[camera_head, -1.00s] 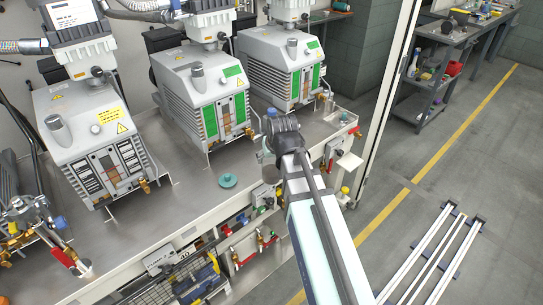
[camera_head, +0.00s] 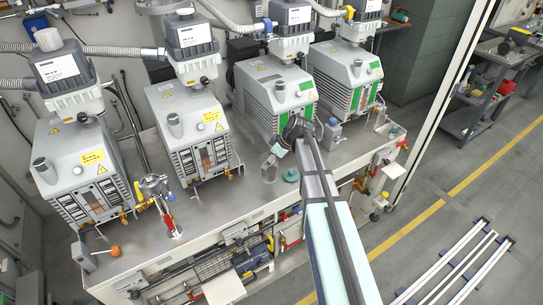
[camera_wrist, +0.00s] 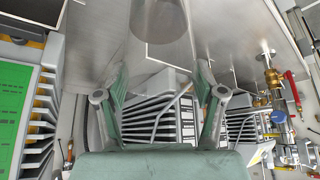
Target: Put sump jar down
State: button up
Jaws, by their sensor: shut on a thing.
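My gripper (camera_head: 272,154) is over the front part of the steel deck, in front of the pump with green panels, just left of a teal disc-like lid (camera_head: 291,175). It is shut on the sump jar (camera_head: 268,172), a clear, hard-to-see vessel hanging below the fingers in the head view. Whether its base touches the deck cannot be told. In the wrist view my gripper's two green-grey fingers (camera_wrist: 161,85) stand apart, and the clear jar between them is hardly visible.
Several vacuum pumps stand along the deck, including a yellow-labelled one (camera_head: 188,135) and a green-panelled one (camera_head: 275,95). A valve with a red handle (camera_head: 160,195) stands at the left front. A small blue-capped bottle (camera_head: 332,132) is to the right. The deck left of my gripper is fairly clear.

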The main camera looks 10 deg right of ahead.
jog(key=shift+w+a+n+g+p, duration=0.15)
jog(key=shift+w+n+g+p, duration=0.25)
jog(key=shift+n, duration=0.4)
jog(key=shift+b, duration=0.6)
jog(key=shift+f+b, duration=1.7)
jog(key=shift+f, duration=0.75)
jog(key=shift+f, duration=0.15)
jog(key=shift+f+b, duration=0.6)
jog(key=shift+b, duration=0.05)
jog(key=shift+f, duration=0.3)
jog(key=o, duration=1.8)
jog(key=shift+o, duration=0.2)
jog(key=shift+r, duration=0.1)
